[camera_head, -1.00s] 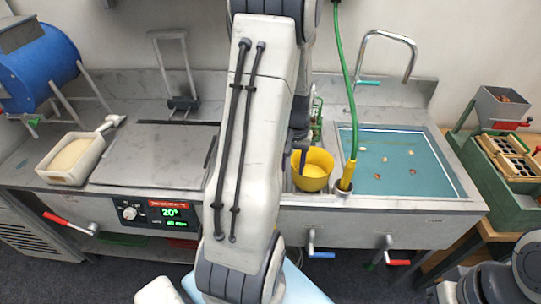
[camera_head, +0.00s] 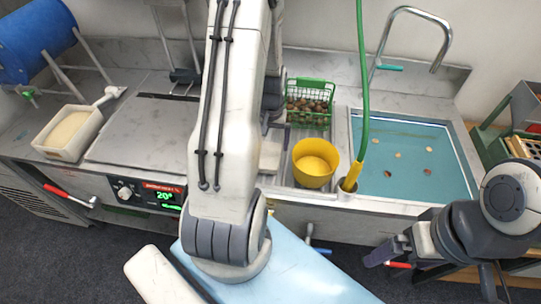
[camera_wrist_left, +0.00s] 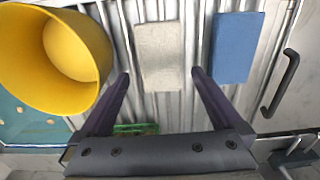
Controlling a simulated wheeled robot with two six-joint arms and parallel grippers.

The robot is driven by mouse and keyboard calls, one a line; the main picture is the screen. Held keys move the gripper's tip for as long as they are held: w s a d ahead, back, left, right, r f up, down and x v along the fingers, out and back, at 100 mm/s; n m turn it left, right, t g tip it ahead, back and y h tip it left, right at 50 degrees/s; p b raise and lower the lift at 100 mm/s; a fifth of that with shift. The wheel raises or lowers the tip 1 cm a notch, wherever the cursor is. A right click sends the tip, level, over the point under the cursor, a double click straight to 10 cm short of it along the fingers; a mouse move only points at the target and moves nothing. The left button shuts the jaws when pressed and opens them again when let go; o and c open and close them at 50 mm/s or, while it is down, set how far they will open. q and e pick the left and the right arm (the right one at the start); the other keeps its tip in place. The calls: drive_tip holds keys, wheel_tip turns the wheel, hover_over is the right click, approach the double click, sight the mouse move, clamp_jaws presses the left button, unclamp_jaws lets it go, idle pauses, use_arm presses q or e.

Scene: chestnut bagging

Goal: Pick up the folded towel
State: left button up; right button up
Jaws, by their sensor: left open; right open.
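The pale beige block (camera_wrist_left: 158,38), which looks like the folded towel, lies on the ribbed metal surface in the left wrist view. A blue block (camera_wrist_left: 238,47) lies to its right, apart from it. My left gripper (camera_wrist_left: 161,74) is open, its two fingers reaching to either side of the beige block's near end; I cannot tell whether they touch it. In the head view my left arm covers much of this area, so the towel is not clear there. My right gripper (camera_head: 384,252) is open and empty in front of the sink counter.
A yellow pot (camera_head: 314,168) stands close by; it also shows in the left wrist view (camera_wrist_left: 50,85). A green basket of chestnuts (camera_head: 310,86) is behind it. A green hose (camera_head: 363,90) hangs beside the water-filled sink (camera_head: 425,190). A white tub (camera_head: 45,150) stands left.

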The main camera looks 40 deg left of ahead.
sight(270, 154)
use_arm(q)
drive_tip(key=shift+s+d+f, duration=0.1)
drive_tip(key=shift+f, duration=0.35)
wheel_tip(270, 154, down, 4)
drive_tip(key=shift+f+p, duration=0.1)
drive_tip(key=shift+p, duration=0.65)
drive_tip(key=c, duration=1.2)
drive_tip(key=shift+r, duration=0.2)
